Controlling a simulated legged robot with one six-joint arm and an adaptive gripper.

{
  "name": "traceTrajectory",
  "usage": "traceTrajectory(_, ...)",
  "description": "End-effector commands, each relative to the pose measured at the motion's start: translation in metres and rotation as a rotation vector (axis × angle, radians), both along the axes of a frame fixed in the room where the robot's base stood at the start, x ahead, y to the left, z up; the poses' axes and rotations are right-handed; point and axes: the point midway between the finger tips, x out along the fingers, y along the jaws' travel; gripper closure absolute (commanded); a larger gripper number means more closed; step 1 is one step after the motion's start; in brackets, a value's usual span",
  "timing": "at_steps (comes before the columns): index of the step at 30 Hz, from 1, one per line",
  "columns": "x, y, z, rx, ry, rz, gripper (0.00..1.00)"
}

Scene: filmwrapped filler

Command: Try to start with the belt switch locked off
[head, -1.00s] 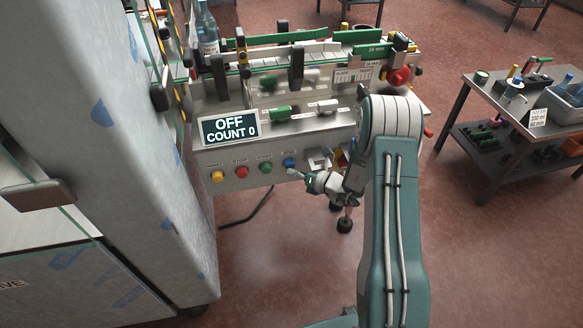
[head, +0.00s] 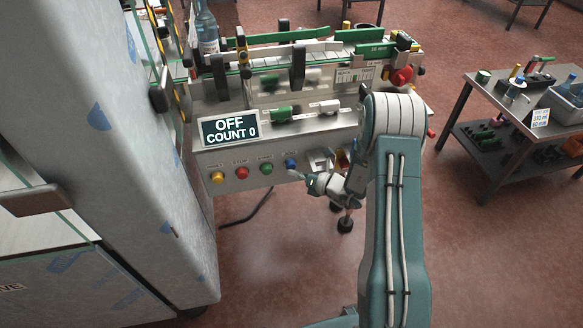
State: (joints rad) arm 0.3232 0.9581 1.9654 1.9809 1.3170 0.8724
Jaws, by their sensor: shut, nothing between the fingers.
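The filler's control panel (head: 255,163) faces me, with a display (head: 230,129) reading "OFF COUNT 0". Below the display is a row of buttons: yellow (head: 217,177), red (head: 242,172), green (head: 266,168) and blue (head: 291,164). A metal bracket-like switch fitting (head: 321,160) sits to their right; I cannot make out a lock or its position. My gripper (head: 296,175) is shut and empty, pointing left just in front of and below the blue button. I cannot tell whether it touches the panel. My gripper and wrist hide part of the panel's right end.
A blue-tinted bottle (head: 206,30) stands at the conveyor's left end. A red knob (head: 401,76) is at the machine's right. A side table (head: 480,100) holding tools and a bin stands right, with open floor between.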

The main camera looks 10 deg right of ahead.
Motion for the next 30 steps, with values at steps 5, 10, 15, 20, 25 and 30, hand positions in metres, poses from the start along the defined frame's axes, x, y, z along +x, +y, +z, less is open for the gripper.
traceTrajectory(5, 0.001, -0.003, 0.016, -0.003, -0.045, -0.002, 1.0)
traceTrajectory(10, -0.015, -0.004, 0.016, -0.005, -0.046, -0.004, 1.0)
traceTrajectory(15, -0.031, -0.004, 0.013, -0.005, -0.039, -0.004, 1.0)
traceTrajectory(20, -0.04, -0.004, 0.012, -0.005, -0.035, -0.003, 1.0)
traceTrajectory(25, -0.041, -0.003, 0.011, -0.005, -0.034, -0.003, 1.0)
traceTrajectory(30, -0.042, -0.003, 0.01, -0.006, -0.033, -0.002, 1.0)
